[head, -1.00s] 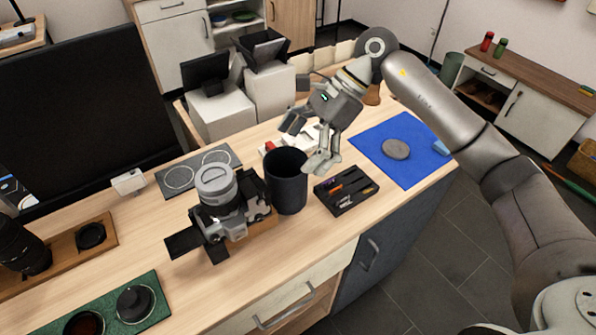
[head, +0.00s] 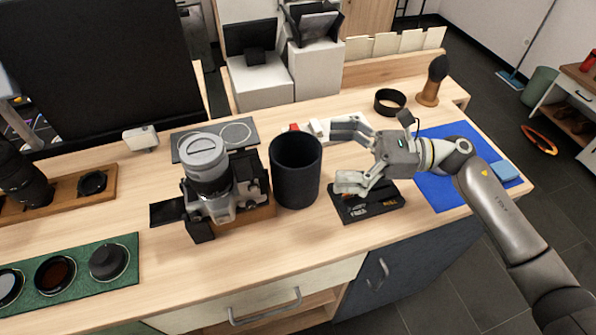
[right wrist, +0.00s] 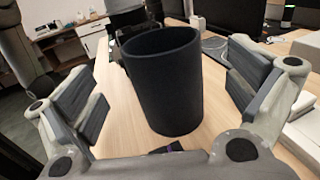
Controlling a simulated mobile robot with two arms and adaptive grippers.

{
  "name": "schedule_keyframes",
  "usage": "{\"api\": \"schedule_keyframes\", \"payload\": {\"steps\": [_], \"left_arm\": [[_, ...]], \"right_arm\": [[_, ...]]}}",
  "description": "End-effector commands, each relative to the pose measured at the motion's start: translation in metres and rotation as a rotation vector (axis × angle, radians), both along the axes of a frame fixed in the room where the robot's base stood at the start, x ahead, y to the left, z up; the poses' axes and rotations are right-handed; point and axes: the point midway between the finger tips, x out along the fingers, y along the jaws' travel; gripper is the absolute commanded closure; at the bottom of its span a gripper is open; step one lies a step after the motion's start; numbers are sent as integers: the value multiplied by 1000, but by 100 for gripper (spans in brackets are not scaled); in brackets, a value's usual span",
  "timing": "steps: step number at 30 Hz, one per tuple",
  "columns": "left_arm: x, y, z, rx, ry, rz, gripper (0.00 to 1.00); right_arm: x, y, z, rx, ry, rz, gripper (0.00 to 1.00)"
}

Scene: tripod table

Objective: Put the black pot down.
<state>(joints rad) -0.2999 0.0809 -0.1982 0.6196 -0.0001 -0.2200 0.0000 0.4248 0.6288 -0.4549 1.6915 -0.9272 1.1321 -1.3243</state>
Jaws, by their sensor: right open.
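The black pot (head: 296,172) stands upright on the wooden table (head: 262,262), just right of the camera (head: 212,180). My right gripper (head: 342,158) is open to the right of the pot, its two fingers pointing left toward it. In the right wrist view the pot (right wrist: 163,85) stands between the spread fingers (right wrist: 172,95), ahead of the palm, with a gap on each side. The pot looks empty, though its bottom is hidden. My left gripper is not in view.
A black tray (head: 372,210) lies below the right gripper, near the front edge. A blue mat (head: 437,187) is at the right, a black ring (head: 390,101) behind. A green mat (head: 130,272) with lens filters lies front left. Bare table lies in front of the pot.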

Motion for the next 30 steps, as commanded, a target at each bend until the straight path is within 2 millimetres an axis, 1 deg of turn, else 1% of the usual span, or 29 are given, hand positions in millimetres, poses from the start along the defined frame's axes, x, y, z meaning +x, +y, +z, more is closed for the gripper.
{"api": "schedule_keyframes", "payload": {"steps": [1, 8, 12, 15, 19, 25, 26, 30], "left_arm": [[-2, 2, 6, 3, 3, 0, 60], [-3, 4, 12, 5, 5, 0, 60], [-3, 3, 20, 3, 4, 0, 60], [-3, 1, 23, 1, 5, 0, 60], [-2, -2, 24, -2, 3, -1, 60], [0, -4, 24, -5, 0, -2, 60], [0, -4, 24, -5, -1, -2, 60], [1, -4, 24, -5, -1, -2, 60]], "right_arm": [[0, 9, 3, 1, 1, 1, 0], [0, 34, 2, 0, 1, 1, 0], [0, 57, 3, 0, 1, 2, 0], [1, 69, 2, -2, 1, 0, 0], [0, 77, 0, -2, 1, 0, 0], [0, 77, -1, -3, 0, 0, 0], [0, 77, -1, -3, 0, 0, 3], [0, 77, -1, -3, 0, 0, 21]]}}
